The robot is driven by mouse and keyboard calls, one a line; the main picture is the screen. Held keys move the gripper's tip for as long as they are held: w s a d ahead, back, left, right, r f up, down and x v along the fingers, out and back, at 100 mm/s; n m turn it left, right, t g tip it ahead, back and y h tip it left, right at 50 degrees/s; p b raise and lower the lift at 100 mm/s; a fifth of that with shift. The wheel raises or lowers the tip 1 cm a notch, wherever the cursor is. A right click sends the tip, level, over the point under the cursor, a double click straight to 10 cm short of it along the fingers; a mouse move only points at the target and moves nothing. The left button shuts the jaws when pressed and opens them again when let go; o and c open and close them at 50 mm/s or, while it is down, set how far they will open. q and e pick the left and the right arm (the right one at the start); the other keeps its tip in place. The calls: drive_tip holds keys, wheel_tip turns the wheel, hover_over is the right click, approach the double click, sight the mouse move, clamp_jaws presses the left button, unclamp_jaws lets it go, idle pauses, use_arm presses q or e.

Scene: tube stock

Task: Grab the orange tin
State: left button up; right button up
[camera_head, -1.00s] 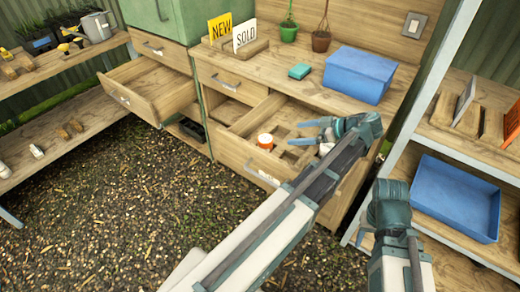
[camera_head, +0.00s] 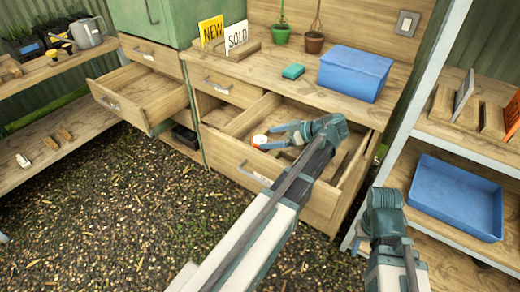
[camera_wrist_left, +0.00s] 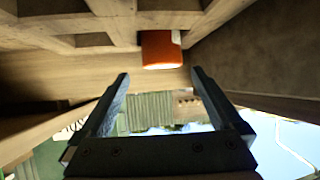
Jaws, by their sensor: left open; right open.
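The orange tin (camera_head: 260,141), with a white top, stands in the open lower drawer (camera_head: 232,163) of the wooden bench. In the left wrist view the tin (camera_wrist_left: 161,50) is just beyond the fingertips, roughly centred between them and slightly to the right. My left gripper (camera_head: 270,137) is open and empty, its fingers pointing left at the tin. In the left wrist view its two fingers (camera_wrist_left: 160,76) are spread apart with a gap before the tin. My right gripper (camera_head: 359,243) is open and empty, low beside the right shelf.
Wooden dividers (camera_wrist_left: 110,22) split the drawer into compartments near the tin. Another open drawer (camera_head: 150,100) juts out at left. A blue box (camera_head: 355,74) and a teal sponge-like block (camera_head: 293,71) sit on the bench top. A blue tray (camera_head: 456,197) lies on the right shelf.

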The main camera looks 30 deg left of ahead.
sight(260, 140)
use_arm(q)
drive_tip(key=b+x, duration=0.1)
drive_tip(key=x, duration=0.1)
drive_tip(key=b+x, duration=0.2)
drive_tip(key=x, duration=0.1)
drive_tip(key=shift+s+d+f, duration=0.2)
drive_tip(key=shift+a, duration=0.15)
drive_tip(key=c, duration=1.5)
drive_tip(key=shift+r, duration=0.15)
wheel_tip(260, 140, up, 10)
drive_tip(key=p, duration=1)
